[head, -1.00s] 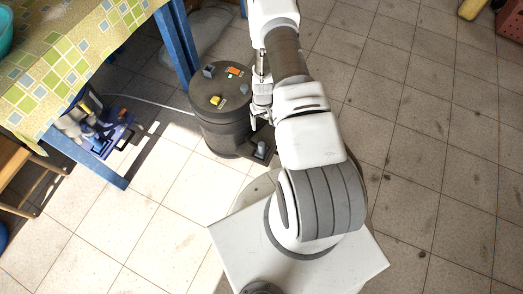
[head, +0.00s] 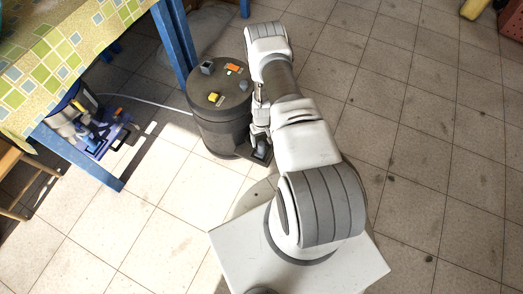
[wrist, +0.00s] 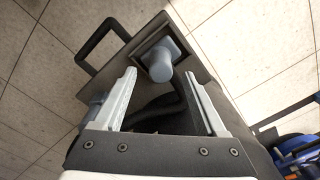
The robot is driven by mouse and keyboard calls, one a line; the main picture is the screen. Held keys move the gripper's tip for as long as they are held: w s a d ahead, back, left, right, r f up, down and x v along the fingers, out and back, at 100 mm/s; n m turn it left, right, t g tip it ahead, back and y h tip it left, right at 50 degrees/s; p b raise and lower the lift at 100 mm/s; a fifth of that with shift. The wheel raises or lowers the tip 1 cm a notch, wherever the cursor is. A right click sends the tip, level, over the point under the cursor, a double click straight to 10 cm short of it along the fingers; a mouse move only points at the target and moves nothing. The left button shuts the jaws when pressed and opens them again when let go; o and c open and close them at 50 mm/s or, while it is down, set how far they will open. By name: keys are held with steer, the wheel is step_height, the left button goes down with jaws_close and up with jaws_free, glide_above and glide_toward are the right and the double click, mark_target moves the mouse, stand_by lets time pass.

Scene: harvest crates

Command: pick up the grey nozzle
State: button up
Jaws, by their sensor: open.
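The grey nozzle (wrist: 160,64), a short rounded cylinder on a square base, sits on a dark flat bracket (wrist: 150,38) in the wrist view. In the head view the nozzle (head: 262,147) shows small, low at the right side of a dark drum (head: 220,135). My gripper (wrist: 160,76) is open, its two pale fingers apart with the nozzle between and just beyond their tips. I see no contact. In the head view my gripper (head: 260,134) is right above the nozzle and partly hidden by my arm.
The drum's lid carries a grey block (head: 207,67), a yellow piece (head: 214,97) and an orange piece (head: 233,67). A dark loop handle (wrist: 98,40) stands beside the bracket. A table with blue legs (head: 173,45) is at left.

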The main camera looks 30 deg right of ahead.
mark_target(262, 143)
step_height(262, 143, down, 3)
steer(key=shift+b, duration=0.35)
steer(key=shift+r, duration=0.1)
jaws_close()
